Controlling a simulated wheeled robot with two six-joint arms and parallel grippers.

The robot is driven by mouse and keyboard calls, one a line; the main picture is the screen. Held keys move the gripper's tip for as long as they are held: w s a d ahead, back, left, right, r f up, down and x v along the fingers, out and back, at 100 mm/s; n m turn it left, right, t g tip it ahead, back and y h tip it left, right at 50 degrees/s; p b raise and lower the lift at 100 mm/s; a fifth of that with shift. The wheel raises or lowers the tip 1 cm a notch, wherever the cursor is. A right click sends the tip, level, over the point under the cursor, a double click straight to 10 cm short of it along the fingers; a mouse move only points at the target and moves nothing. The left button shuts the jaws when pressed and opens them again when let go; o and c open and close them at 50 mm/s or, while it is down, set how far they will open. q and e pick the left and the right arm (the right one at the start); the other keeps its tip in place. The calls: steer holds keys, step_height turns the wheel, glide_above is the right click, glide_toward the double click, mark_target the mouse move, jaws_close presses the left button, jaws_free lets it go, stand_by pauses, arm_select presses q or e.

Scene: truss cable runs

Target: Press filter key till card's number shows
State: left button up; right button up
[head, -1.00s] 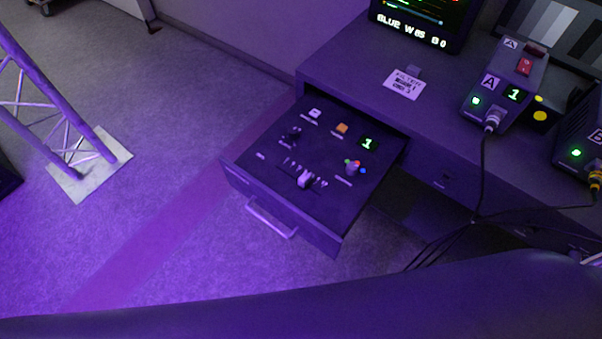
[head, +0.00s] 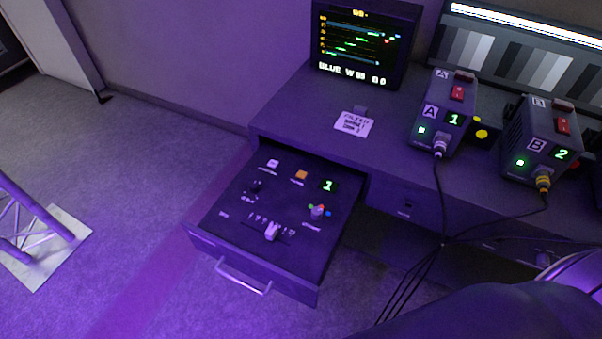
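A pulled-out drawer (head: 226,256) holds a control panel. At its back are a white key (head: 272,163), an orange key (head: 301,175) and a small display (head: 328,186) showing a green 1. The labels under the keys are too small to read surely, so I cannot tell which is the filter key. A white card (head: 354,124) lies on the desk behind the drawer; its top line seems to read FILTER, and its number is not clearly legible. Neither of my grippers is in view; a dark part of my arm fills the bottom right corner.
The panel also has a slider (head: 271,231) and a knob with coloured dots (head: 317,211). A monitor (head: 364,49), box A (head: 445,112) showing 1 and box B (head: 543,140) showing 2 stand on the desk. Black cables (head: 441,215) hang at the right. A truss (head: 30,222) stands left.

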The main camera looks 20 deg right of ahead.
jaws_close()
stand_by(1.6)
